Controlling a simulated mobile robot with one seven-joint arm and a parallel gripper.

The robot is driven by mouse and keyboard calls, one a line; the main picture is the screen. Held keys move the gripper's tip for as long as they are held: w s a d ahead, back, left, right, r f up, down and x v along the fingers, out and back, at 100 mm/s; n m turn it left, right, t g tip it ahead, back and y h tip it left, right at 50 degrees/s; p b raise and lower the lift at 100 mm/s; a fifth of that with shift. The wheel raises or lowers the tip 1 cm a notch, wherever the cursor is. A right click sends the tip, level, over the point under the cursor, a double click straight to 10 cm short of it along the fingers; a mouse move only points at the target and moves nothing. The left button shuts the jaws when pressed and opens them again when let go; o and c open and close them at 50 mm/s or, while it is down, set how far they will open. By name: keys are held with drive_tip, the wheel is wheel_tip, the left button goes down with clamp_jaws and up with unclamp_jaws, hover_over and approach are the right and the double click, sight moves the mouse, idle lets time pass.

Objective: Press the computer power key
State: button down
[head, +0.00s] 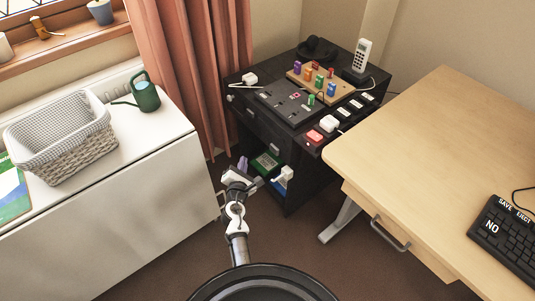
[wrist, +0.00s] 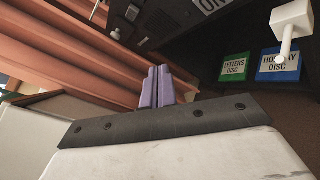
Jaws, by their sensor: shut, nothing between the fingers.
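My gripper (head: 243,163) is low in front of the dark cabinet (head: 293,195), left of its open lower shelf. Its two purple fingers are shut together and empty; they also show in the wrist view (wrist: 155,87). In the wrist view, a dark panel (wrist: 185,25) with a partly cut-off white label reading "ON" (wrist: 212,4) is above and beyond the fingertips, apart from them. I cannot tell for certain which part is the computer power key. A black keyboard (head: 505,240) with "SAVE", "EJECT" and "NO" lettering lies on the desk at the right.
The cabinet top holds coloured blocks and a phone (head: 362,55). The desk (head: 440,130) and white cupboard (head: 120,215) flank bare floor.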

sight(271, 148)
drive_tip(key=shift+s+d+f+n+h, duration=0.15)
drive_tip(key=shift+s+d+f, duration=0.15)
drive_tip(key=shift+f, duration=0.25)
drive_tip(key=shift+s+d+f+n+h, duration=0.15)
drive_tip(key=shift+s+d+f, duration=0.15)
drive_tip(key=shift+f, duration=0.2)
drive_tip(key=shift+w, duration=0.15)
drive_tip(key=w+d+p, duration=0.1)
drive_tip(key=w+d, duration=0.4)
drive_tip(key=d, duration=0.2)
drive_tip(key=shift+d, duration=0.1)
idle(1.5)
drive_tip(key=shift+w+d, duration=0.25)
drive_tip(key=shift+d, duration=0.05)
drive_tip(key=shift+w+d, duration=0.3)
drive_tip(key=shift+d, duration=0.05)
idle(0.8)
idle(0.3)
drive_tip(key=shift+s+a, duration=0.55)
drive_tip(key=shift+a, duration=0.15)
